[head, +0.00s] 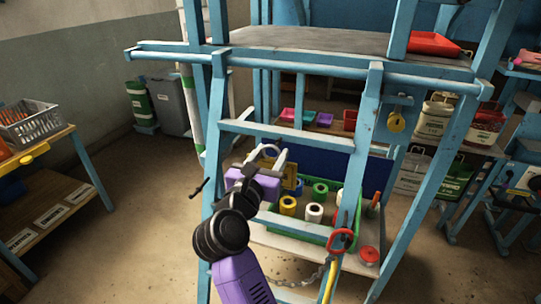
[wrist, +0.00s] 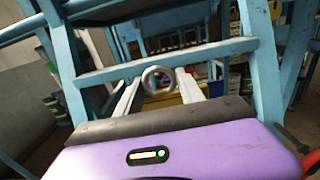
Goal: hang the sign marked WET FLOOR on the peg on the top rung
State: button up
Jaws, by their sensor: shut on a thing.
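My gripper (head: 270,157) is raised in front of the blue ladder-like frame (head: 290,135), just below its upper crossbar. In the wrist view its two pale fingers (wrist: 160,80) close on a grey ring (wrist: 158,70). A yellow panel (wrist: 190,90) shows behind the fingers, and a dull yellow piece (head: 294,187) shows beside the gripper in the head view. It is probably the sign, but no lettering is readable and my gripper hides most of it. A blue rung (wrist: 170,62) crosses beyond the ring. I cannot make out a peg on it.
A green crate (head: 285,237) with coloured rolls stands on the low shelf behind the rungs. A yellow padlock (head: 396,122) hangs at the right. A red carabiner (head: 341,240) and chain hang near the right rail. Open floor lies left of the frame.

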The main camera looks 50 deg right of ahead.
jog(key=shift+w+d, duration=0.2)
jog(key=shift+d, duration=0.3)
jog(key=shift+w+d, duration=0.1)
jog(key=shift+d, duration=0.2)
jog(key=shift+d, duration=0.25)
dwell(0.4)
jog(key=shift+w+d, duration=0.25)
jog(key=shift+d, duration=0.3)
jog(key=shift+w+d+f+b, duration=0.1)
jog(key=shift+d+f+b, duration=0.05)
jog(key=shift+f+b, duration=0.4)
dwell(0.4)
dwell(0.4)
jog(key=o, duration=1.3)
jog(key=shift+o, duration=0.2)
